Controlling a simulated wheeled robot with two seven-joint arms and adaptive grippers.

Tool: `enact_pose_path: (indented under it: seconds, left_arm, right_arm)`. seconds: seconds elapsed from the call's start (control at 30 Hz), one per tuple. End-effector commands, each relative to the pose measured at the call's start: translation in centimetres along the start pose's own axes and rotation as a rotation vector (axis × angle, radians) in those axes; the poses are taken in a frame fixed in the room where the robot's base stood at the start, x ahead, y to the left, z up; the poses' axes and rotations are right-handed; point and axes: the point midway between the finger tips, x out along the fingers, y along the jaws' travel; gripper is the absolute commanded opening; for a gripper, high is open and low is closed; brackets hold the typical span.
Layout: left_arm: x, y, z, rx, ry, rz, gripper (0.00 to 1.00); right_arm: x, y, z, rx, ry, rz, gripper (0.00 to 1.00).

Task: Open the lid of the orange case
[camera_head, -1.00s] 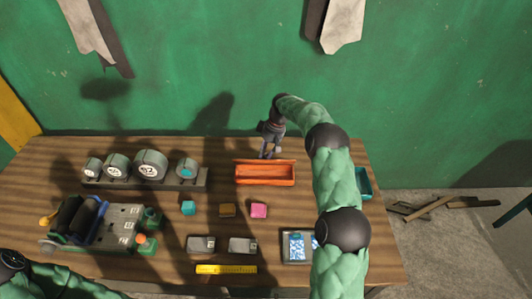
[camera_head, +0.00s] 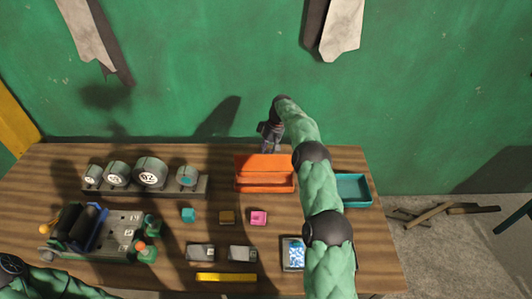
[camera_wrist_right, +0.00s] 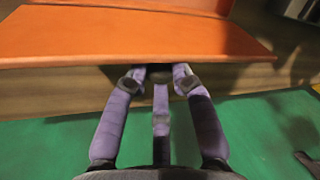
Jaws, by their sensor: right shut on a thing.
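The orange case (camera_head: 265,184) sits at the back middle of the table in the head view. An orange panel, its lid (camera_head: 263,162), stands raised along the back side. My right gripper (camera_head: 269,149) is behind the case at the lid's far edge. In the right wrist view, the lid (camera_wrist_right: 140,38) fills the top, and the purple fingers of my right gripper (camera_wrist_right: 158,76) meet at its near edge, shut on it. The fingertips are partly hidden under that edge. My left gripper is not in view; only part of my left arm shows at lower left.
A teal tray (camera_head: 352,204) stands right of the case, close to my right arm. Small blocks (camera_head: 227,217) lie in front of the case. A rack of round gauges (camera_head: 145,192) stands left. The green wall (camera_head: 220,70) is close behind my right gripper.

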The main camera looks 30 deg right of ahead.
Motion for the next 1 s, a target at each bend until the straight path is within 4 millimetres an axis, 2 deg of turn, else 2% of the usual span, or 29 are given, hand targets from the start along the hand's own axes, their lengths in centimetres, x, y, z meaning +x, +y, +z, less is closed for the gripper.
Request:
enact_pose_path:
  seconds: [0.03, 0.1, 0.7, 0.73, 0.8, 1.0]
  left_arm:
    - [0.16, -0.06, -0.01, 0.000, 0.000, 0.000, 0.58]
    - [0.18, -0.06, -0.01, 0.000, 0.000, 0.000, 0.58]
    - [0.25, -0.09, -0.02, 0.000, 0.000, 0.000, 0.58]
    - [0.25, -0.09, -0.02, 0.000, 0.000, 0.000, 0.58]
    - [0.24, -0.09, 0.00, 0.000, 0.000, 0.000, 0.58]
    - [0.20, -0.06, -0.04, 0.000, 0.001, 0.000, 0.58]
  right_arm:
    - [0.86, 0.87, -0.47, -0.014, 0.016, 0.024, 0.00]
    - [1.02, 1.00, -0.54, -0.014, 0.016, 0.024, 0.00]
    - [1.29, 1.28, -0.55, -0.012, 0.013, 0.022, 0.00]
    - [1.30, 1.29, -0.56, -0.013, 0.013, 0.023, 0.34]
    - [1.36, 1.21, -0.56, -0.012, 0.013, 0.021, 0.53]
    - [0.99, 1.08, -0.65, -0.010, 0.015, 0.020, 0.54]
